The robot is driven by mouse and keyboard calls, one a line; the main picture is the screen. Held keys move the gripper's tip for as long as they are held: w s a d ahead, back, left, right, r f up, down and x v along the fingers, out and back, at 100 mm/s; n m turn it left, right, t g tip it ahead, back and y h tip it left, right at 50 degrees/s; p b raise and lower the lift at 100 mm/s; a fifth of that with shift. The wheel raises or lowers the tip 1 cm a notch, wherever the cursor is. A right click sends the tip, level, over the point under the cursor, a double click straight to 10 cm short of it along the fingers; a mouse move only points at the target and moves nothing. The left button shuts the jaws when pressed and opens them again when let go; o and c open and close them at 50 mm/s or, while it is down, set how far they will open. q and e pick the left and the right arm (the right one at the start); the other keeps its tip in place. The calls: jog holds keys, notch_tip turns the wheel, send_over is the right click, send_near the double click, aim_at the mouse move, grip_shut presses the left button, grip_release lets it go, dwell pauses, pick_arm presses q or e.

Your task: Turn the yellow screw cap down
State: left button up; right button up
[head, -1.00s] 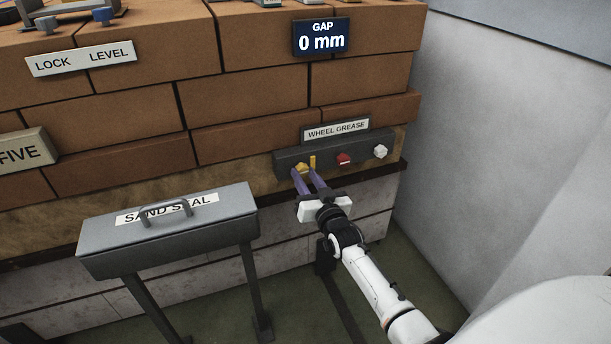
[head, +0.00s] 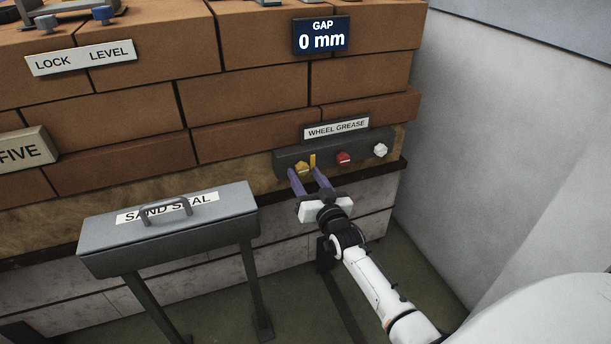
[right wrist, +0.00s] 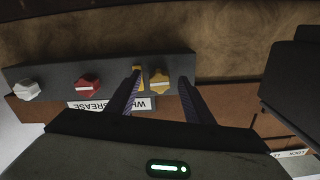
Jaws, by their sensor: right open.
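The yellow screw cap (head: 302,168) sits at the left end of the dark grey wheel grease block (head: 364,158). A yellow upright marker (head: 312,160) stands just right of it. In the right wrist view the cap (right wrist: 159,82) shows a pale line across its face, and the yellow marker (right wrist: 138,76) is beside it. My right gripper (head: 305,172) is open in front of the block. In the right wrist view its two purple fingers (right wrist: 160,80) lie on either side of the cap, apart from it. My left gripper is not in view.
A red cap (head: 343,158) and a white cap (head: 380,151) sit farther right on the block. A grey SAND SEAL box (head: 100,238) on legs stands to the left. A pale wall (head: 490,130) is on the right. A display (head: 321,37) above reads GAP 0 mm.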

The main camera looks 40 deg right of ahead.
jog(key=p+v, duration=0.2)
jog(key=v, duration=0.7)
jog(key=shift+s, duration=0.4)
